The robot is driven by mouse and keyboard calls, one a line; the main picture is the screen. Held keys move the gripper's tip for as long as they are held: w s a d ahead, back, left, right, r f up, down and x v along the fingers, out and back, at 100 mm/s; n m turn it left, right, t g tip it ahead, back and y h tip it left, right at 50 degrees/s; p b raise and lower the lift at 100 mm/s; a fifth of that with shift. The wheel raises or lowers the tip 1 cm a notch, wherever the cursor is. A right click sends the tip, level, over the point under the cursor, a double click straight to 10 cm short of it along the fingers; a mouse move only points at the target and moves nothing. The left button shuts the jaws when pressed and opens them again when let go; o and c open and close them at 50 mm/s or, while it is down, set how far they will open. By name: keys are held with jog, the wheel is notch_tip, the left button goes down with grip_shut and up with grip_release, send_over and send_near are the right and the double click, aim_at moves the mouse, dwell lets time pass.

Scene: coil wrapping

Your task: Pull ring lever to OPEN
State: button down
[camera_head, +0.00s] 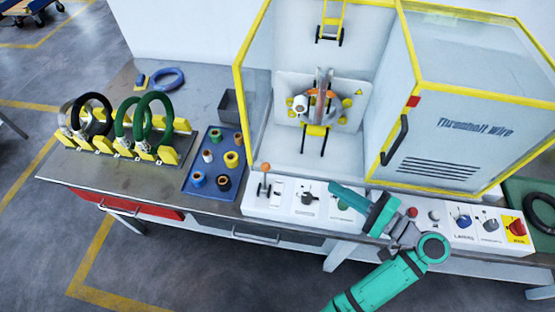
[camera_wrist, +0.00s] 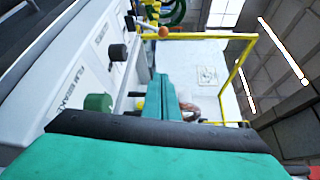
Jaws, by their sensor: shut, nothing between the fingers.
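A lever with an orange ball knob (camera_head: 265,168) stands at the left end of the white control panel (camera_head: 283,213). Its knob also shows near the top of the wrist view (camera_wrist: 163,32). Its label is too small to read. My teal gripper (camera_head: 334,187) is over the panel's middle, to the right of the lever and apart from it. Its fingers point up and left in the head view. In the wrist view the fingers (camera_wrist: 160,80) are together, with nothing between them. They hide part of the panel.
A machine enclosure with yellow edges (camera_head: 240,90) stands behind the panel, with a black door handle (camera_head: 394,140). Black knobs (camera_head: 308,197) and a red button (camera_head: 413,211) rise from the panel. A blue spool tray (camera_head: 197,170) and coil rack (camera_head: 104,143) are left.

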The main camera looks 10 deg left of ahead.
aim_at(265, 176)
jog(key=x, duration=2)
jog(key=shift+w, duration=0.1)
jog(key=shift+s+a+r, duration=0.1)
jog(key=shift+s, duration=0.45)
jog(key=shift+s+a+r, duration=0.1)
jog(key=shift+s+a, duration=0.05)
jog(key=shift+s, duration=0.45)
jog(key=shift+s+a+r, duration=0.15)
jog(key=shift+s+a, duration=0.05)
jog(key=shift+s, duration=0.55)
jog(key=shift+a, duration=0.1)
